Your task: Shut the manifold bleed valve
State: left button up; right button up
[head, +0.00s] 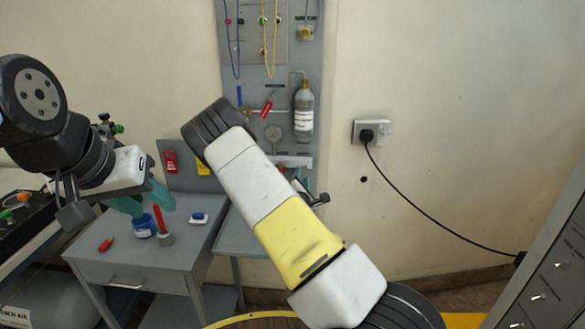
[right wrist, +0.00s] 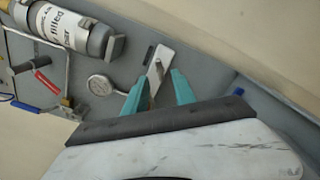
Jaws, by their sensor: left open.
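No label marks the manifold bleed valve, so I cannot tell for sure which fitting it is. In the right wrist view a pale plate (right wrist: 150,59) with a short grey post (right wrist: 159,73) is on the grey panel. My right gripper (right wrist: 158,90) has its teal fingers apart, one on each side of the post's line; contact cannot be told. In the head view my right arm hides most of this gripper. A red-handled valve (head: 267,107) is on the panel; it also shows in the right wrist view (right wrist: 43,80). My left gripper (head: 146,200) is open above the left table.
A round gauge (head: 273,133) and a grey bottle (head: 304,110) are on the panel (head: 231,62). The grey table (head: 130,262) holds a blue jar (head: 144,226), a red-topped item (head: 161,226) and a red marker (head: 106,244). A black cable hangs from the wall socket (head: 380,131).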

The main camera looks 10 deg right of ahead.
aim_at(303, 170)
jog(key=x, duration=0.6)
jog(key=shift+w, duration=0.15)
jog(key=shift+c, duration=0.2)
grip_shut()
